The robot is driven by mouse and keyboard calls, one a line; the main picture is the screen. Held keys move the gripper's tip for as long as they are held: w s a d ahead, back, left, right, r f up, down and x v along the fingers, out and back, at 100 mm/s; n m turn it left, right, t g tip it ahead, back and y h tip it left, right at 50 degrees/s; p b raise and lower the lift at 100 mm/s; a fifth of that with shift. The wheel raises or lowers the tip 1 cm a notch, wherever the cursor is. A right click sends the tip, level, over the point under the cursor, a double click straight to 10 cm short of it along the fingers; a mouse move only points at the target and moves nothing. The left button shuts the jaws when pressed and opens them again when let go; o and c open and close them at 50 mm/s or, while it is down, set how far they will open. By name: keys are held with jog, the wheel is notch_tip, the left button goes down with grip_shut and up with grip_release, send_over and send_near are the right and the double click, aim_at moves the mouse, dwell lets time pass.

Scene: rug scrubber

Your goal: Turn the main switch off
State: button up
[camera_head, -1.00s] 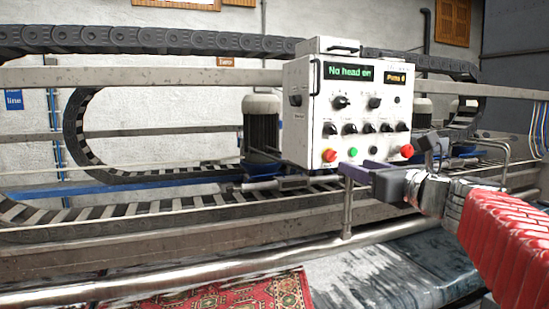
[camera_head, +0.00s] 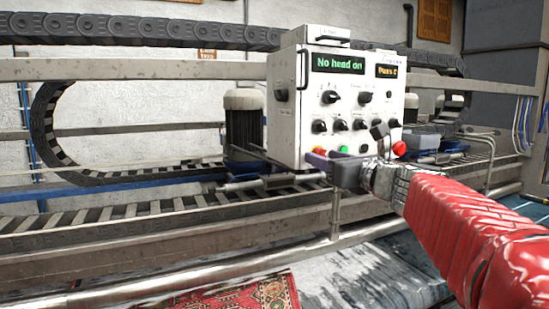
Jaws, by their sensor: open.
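A white control box (camera_head: 335,110) stands on the machine frame. Its green display (camera_head: 339,63) reads "No head on". Black rotary knobs (camera_head: 330,97) sit on its front, with a red button (camera_head: 318,150) at lower left and another red control (camera_head: 399,148) at lower right. A black knob (camera_head: 281,95) is on its left side face. No label legible here marks which is the main switch. My gripper (camera_head: 322,161) is open and empty at the box's lower front, overlapping its bottom edge in the picture. I cannot tell whether it touches the box.
Metal rails (camera_head: 140,71) and a black cable chain (camera_head: 130,31) run across behind and beside the box. A post (camera_head: 335,215) and a long pipe (camera_head: 180,283) stand below and in front. A red patterned rug (camera_head: 235,294) lies at the bottom.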

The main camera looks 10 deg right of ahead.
jog(key=shift+c, duration=0.5)
jog(key=c, duration=0.9)
jog(key=shift+c, duration=0.2)
jog(key=shift+n, duration=7.9)
jog(key=shift+f, duration=0.1)
